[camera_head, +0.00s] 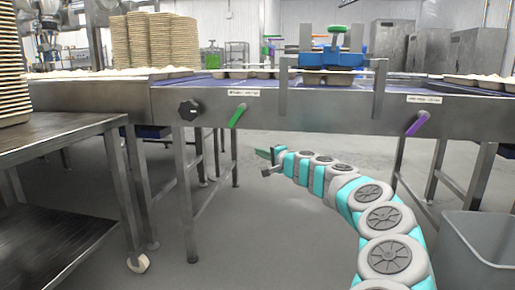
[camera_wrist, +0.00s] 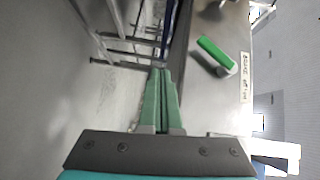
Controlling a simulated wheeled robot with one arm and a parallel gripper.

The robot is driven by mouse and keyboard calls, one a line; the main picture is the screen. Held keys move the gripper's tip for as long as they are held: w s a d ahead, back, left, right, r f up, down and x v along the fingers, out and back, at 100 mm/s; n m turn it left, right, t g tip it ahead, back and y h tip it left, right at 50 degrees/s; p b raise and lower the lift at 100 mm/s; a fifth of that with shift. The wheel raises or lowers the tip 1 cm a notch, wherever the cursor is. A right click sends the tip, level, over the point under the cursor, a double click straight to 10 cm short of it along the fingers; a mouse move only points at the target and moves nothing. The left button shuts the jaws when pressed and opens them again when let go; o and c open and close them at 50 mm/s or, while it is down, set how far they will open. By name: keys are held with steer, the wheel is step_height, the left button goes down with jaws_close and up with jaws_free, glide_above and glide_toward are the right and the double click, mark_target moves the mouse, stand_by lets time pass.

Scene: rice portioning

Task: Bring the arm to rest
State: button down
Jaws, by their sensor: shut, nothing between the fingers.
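My arm curves up from the lower right of the head view and ends in my gripper (camera_head: 264,154), in front of and below the conveyor table. In the wrist view my gripper (camera_wrist: 162,72) shows two green fingers pressed together, with nothing between them. The green lever (camera_wrist: 217,54) on the conveyor's front panel is to the right of the fingertips in the wrist view, apart from them. The same green lever shows in the head view (camera_head: 238,115), up and to the left of my gripper.
The steel conveyor table (camera_head: 330,113) crosses the view, with a purple lever (camera_head: 417,123) and a black knob (camera_head: 189,110). A steel cart (camera_head: 70,128) with stacked trays stands left. A grey bin (camera_head: 475,255) stands lower right. The floor left of my arm is clear.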

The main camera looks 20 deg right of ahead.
steer(key=shift+s+f, duration=0.1)
steer(key=shift+s, duration=0.25)
stand_by(0.3)
